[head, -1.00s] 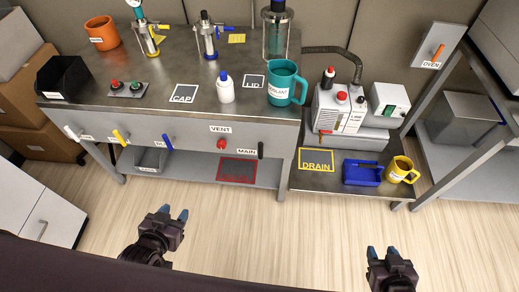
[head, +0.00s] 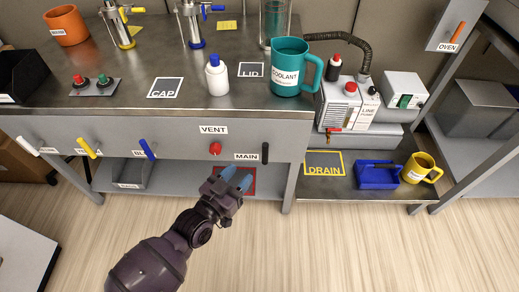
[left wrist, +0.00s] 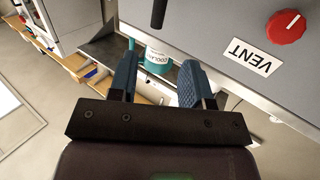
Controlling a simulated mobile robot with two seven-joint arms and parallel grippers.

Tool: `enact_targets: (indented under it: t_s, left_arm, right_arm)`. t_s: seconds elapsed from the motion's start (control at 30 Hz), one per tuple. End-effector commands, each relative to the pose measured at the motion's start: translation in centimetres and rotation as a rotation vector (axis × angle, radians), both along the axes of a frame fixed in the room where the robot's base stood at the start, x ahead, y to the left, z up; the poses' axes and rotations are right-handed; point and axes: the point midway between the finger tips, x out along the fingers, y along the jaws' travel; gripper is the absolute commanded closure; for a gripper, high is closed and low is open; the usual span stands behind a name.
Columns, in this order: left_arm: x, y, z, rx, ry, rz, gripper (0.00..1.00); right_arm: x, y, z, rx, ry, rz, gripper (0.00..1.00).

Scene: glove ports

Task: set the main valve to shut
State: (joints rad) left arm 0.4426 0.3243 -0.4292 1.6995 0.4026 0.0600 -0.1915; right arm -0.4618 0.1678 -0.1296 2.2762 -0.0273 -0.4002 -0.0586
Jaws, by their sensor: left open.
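The main valve's black handle (head: 265,153) is on the front panel of the bench, right of the MAIN label (head: 246,156). It stands upright in the head view; its end also shows at the top of the left wrist view (left wrist: 159,12). My left gripper (head: 236,178) is open and empty, in front of the panel, below and left of the handle and apart from it. Its blue fingers (left wrist: 158,82) have nothing held between them in the left wrist view. My right gripper is out of view.
The red VENT knob (head: 215,148) is on the same panel, left of the handle and close above my left gripper. White, yellow and blue levers (head: 147,149) sit farther left. A teal coolant mug (head: 290,72) stands on the bench above the handle. Floor in front is clear.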

Motion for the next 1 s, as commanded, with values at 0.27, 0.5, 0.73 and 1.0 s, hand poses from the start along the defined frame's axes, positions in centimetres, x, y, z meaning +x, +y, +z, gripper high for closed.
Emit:
enact_targets:
  t_s: [0.27,0.5,0.73,1.0]
  left_arm:
    - [1.8,-1.5,-0.7,-0.018,-0.027,-0.025,0.55]
    - [4.2,-3.1,-0.8,-0.018,-0.027,-0.025,0.55]
    - [7.3,-5.2,-0.9,-0.018,-0.024,-0.024,0.55]
    - [9.9,-6.9,-0.8,-0.017,-0.025,-0.025,0.55]
  right_arm:
    - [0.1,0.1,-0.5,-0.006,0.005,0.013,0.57]
    - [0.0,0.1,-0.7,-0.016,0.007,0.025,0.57]
    - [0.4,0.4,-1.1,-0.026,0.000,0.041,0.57]
    - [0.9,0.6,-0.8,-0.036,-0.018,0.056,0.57]
